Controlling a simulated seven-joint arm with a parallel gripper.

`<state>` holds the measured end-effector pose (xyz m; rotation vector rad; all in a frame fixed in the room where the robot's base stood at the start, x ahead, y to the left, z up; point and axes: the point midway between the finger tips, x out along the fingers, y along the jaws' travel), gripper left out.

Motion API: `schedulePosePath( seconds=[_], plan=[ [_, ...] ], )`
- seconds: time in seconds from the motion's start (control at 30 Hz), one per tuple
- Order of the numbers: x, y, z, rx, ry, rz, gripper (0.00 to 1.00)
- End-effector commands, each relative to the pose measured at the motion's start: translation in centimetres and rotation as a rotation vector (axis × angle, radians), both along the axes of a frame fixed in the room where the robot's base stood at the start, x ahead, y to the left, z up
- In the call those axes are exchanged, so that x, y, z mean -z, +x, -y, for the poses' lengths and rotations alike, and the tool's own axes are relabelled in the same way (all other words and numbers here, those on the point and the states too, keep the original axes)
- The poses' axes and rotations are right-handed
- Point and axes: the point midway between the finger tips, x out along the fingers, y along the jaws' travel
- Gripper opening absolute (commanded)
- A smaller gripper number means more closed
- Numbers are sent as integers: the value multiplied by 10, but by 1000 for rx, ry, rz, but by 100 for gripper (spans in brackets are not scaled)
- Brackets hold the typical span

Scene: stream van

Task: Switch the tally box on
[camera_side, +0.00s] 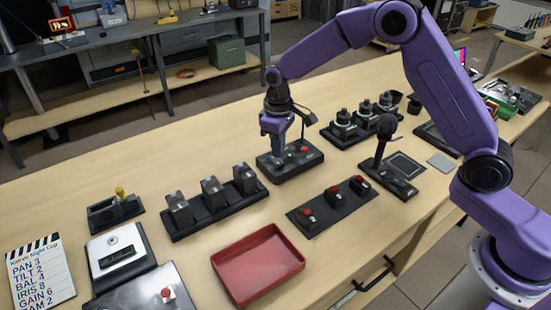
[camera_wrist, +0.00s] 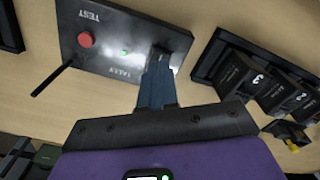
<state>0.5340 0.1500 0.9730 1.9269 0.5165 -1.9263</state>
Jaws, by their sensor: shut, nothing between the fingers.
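The tally box (camera_side: 299,170) is a low dark box on the wooden table, below my gripper. In the wrist view the box (camera_wrist: 100,38) shows the labels TALLY and TEST, a red button (camera_wrist: 86,40) and a small lit green light (camera_wrist: 125,52). My gripper (camera_side: 279,150) points down at the left end of the box, with its fingers together and empty. In the wrist view my gripper (camera_wrist: 160,68) covers the spot beside the green light. Whatever lies under the fingertips is mostly hidden, and I cannot tell whether they touch it.
A row of dark switch blocks (camera_side: 212,203) stands to the left. A strip with several red-topped controls (camera_side: 333,203) and a red tray (camera_side: 258,264) lie in front. A microphone (camera_side: 385,140) on a base stands to the right, with knobbed units (camera_side: 364,118) behind it.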

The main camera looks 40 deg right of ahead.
Motion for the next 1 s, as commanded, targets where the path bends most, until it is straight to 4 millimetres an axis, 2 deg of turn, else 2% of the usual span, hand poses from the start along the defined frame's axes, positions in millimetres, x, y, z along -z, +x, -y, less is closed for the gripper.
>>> schedulePosePath(
  seconds=[0.6, 1.0],
  plan=[
    [-43, 0, 0, 0, 1, 1, 0],
    [-47, 0, 0, 0, 0, 0, 0]
  ],
)
